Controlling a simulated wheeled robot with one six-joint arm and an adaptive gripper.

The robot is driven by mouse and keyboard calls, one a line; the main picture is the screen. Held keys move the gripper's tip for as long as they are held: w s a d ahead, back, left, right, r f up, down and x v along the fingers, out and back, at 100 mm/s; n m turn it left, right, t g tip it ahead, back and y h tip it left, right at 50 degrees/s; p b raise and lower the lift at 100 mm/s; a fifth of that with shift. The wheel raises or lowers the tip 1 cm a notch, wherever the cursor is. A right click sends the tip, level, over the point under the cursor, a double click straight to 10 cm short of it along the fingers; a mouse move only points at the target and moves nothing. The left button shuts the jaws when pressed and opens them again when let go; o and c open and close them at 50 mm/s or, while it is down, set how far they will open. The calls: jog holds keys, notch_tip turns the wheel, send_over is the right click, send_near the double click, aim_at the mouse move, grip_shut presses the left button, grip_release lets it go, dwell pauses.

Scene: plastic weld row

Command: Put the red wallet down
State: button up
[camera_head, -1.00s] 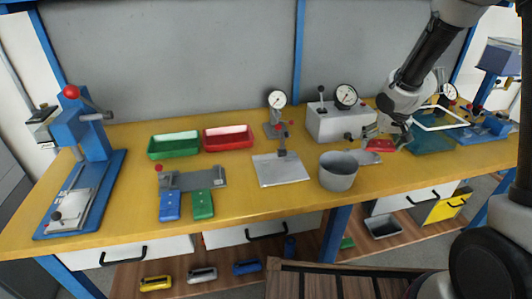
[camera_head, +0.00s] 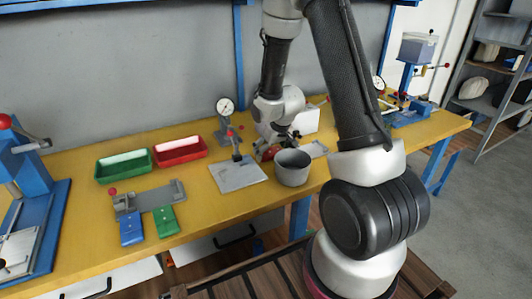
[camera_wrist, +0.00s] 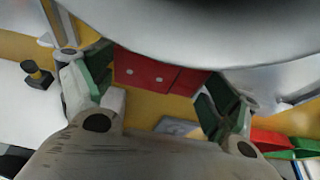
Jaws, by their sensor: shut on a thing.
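The red wallet (camera_wrist: 150,75) is between the two fingers of my gripper (camera_wrist: 160,98) in the wrist view. It has pale studs, and its upper edge is cut off by a large pale curved surface. My gripper is shut on it. In the head view, my gripper (camera_head: 268,148) is low over the workbench, just behind and left of the grey pot (camera_head: 293,174). Only a small red part of the wallet (camera_head: 273,149) shows there. I cannot tell whether the wallet touches the bench.
The yellow workbench (camera_head: 205,205) holds a grey plate fixture (camera_head: 238,178) left of my gripper. A green tray (camera_head: 122,166) and a red tray (camera_head: 180,151) stand farther left. A dial gauge (camera_head: 225,108) stands behind. Bare bench shows between the trays and the plate.

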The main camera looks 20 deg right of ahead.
jog(key=shift+d+f, duration=0.1)
jog(key=shift+f, duration=0.1)
jog(key=shift+f, duration=0.2)
jog(key=o, duration=0.8)
